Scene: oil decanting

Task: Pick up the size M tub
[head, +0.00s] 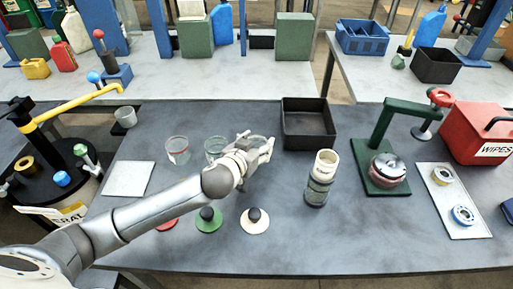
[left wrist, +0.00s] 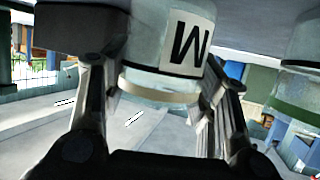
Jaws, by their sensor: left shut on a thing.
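The size M tub is a clear tub with a cream band (left wrist: 155,88) and a white label whose letter shows upside down in the left wrist view. My left gripper (head: 262,150) is shut on it, with a finger on each side in the left wrist view (left wrist: 160,105). In the head view the tub (head: 256,141) is mostly hidden behind the gripper. I cannot tell whether it is clear of the table. A clear tub with a green band (head: 215,147) stands to its left, and one with a red mark (head: 177,150) stands further left. My right gripper is out of view.
Red (head: 167,224), green (head: 208,221) and cream (head: 254,224) knobbed lids lie in front. A black tray (head: 309,139) is right of the gripper. A cylindrical container (head: 320,180), a green press (head: 381,181) and a red wipes box (head: 478,130) stand further right.

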